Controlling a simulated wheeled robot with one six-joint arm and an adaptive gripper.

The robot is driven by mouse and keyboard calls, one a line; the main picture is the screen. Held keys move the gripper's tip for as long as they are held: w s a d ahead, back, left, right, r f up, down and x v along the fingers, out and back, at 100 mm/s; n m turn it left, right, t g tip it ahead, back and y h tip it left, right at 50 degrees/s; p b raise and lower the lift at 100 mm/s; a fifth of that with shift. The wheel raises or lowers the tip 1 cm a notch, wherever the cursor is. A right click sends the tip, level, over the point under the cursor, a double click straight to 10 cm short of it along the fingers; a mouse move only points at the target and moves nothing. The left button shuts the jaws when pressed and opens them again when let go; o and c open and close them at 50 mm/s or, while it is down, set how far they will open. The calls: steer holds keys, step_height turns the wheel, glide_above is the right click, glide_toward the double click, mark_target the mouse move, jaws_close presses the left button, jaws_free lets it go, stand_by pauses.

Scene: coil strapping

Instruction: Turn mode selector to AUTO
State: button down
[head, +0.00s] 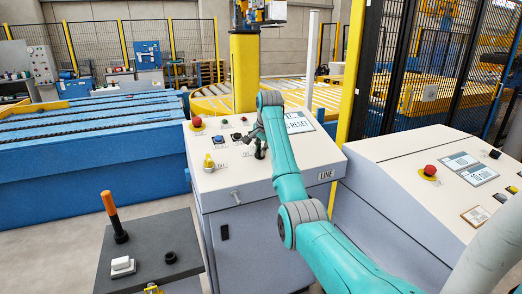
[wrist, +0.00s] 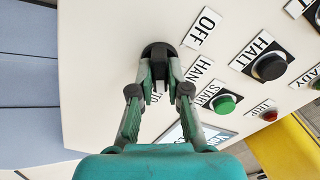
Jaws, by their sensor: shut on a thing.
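The mode selector (wrist: 156,50) is a round black knob on the pale console panel. My gripper (wrist: 159,76) is shut on the selector's handle, one finger on each side. The handle points down in the wrist view, but its exact setting cannot be told. In the head view my gripper (head: 260,150) is at the panel of the LINE console (head: 262,195), and the selector is not clear there.
Close to the selector are a green START button (wrist: 226,103), a black HALT button (wrist: 270,67) and a red lamp (wrist: 270,115). A red mushroom button (head: 196,122) is at the console's far left. A second console (head: 400,165) stands right; a grey pedestal with an orange-handled lever (head: 110,205) stands left.

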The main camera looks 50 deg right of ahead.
steer(key=c, duration=1.1)
jaws_free()
steer(key=shift+c, duration=0.2)
steer(key=shift+r, duration=0.1)
steer(key=v, duration=0.7)
steer(key=shift+s, duration=0.2)
